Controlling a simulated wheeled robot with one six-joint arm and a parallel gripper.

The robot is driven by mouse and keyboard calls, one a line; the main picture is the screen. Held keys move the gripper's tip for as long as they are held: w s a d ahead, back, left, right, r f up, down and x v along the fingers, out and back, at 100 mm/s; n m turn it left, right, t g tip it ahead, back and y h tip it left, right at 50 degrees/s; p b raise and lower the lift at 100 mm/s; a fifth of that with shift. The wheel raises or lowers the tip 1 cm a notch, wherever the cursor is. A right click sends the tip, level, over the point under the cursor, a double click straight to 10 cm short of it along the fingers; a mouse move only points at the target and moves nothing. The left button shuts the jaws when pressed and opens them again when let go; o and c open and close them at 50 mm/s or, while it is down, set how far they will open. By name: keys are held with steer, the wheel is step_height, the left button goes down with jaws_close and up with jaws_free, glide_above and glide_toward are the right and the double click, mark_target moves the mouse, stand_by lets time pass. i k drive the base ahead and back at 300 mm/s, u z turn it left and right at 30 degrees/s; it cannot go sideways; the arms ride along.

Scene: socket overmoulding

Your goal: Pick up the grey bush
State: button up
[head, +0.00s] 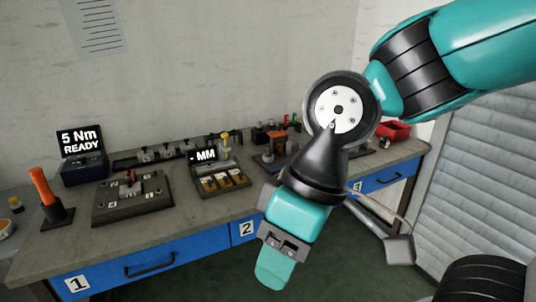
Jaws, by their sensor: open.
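I cannot pick out the grey bush for certain; the parts on the bench are small in the head view. Several small grey pieces stand on a long dark rack (126,162) at the back of the bench. A dark fixture plate (105,213) nearer the front carries small parts, one with a red top. My gripper (273,271) hangs in front of the bench, low in the middle of the view, pointing down and slightly left. It is open, and I see nothing held in it. My arm hides part of the bench's right half.
The grey workbench (60,240) has blue drawers numbered 1, 2 and 3. A display (80,141) reads "5 Nm READY". An orange-handled tool (44,187) stands at the left. A case (205,156) marked "MM" holds yellowish pieces. A red bin (395,131) sits at the far right.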

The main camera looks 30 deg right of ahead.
mark_target(268, 152)
steer(key=z, duration=0.65)
steer(key=i, duration=1.65)
steer(key=u, duration=0.6)
